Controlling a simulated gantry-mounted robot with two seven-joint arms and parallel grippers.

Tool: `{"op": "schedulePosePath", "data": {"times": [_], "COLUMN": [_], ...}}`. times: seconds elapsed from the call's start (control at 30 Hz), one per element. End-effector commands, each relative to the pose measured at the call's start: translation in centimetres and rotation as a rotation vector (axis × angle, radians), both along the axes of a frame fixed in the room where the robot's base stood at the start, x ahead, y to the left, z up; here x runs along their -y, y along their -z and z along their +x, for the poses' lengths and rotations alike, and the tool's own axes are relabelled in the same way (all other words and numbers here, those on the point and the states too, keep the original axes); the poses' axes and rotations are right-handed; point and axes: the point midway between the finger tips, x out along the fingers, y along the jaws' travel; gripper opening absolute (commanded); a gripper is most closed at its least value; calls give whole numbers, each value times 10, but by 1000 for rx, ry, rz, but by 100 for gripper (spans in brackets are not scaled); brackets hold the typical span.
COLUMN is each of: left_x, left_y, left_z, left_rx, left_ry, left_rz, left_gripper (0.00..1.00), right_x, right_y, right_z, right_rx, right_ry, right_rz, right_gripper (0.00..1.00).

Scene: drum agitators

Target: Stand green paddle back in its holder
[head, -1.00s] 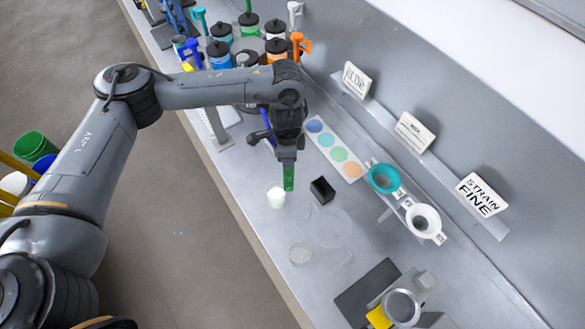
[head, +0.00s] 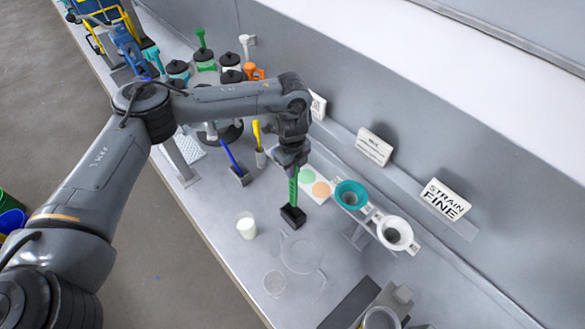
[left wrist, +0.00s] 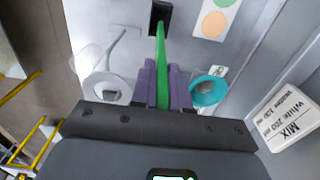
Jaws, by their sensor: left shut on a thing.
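My left gripper (head: 291,166) is shut on the green paddle (head: 293,188), which hangs roughly upright below it. In the left wrist view, the purple fingers (left wrist: 164,88) grip the green paddle (left wrist: 161,60). The black holder (head: 293,217) stands on the bench directly under the paddle. The paddle's lower end meets the top of the holder in the head view, and it overlaps the holder (left wrist: 158,9) in the left wrist view. I cannot tell how deep the end sits in it. My right gripper is out of view.
A beaker of white liquid (head: 246,227) stands left of the holder. Clear, see-through vessels (head: 300,255) stand in front. A teal strainer (head: 351,196) and a white strainer (head: 394,233) are on the right. A blue paddle (head: 230,155) and several lidded jars stand behind.

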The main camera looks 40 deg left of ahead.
Motion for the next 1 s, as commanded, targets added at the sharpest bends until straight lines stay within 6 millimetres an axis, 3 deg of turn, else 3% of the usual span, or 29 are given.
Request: {"op": "schedulePosePath", "data": {"times": [0.6,1.0], "left_x": [0,1], "left_y": [47,77], "left_z": [0,0], "left_rx": [1,0], "left_ry": [-1,-2], "left_rz": [1,0], "left_gripper": [0,0], "right_x": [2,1], "right_y": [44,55], "right_z": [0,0], "right_rx": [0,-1], "right_ry": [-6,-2], "right_rz": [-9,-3], "right_gripper": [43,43]}}
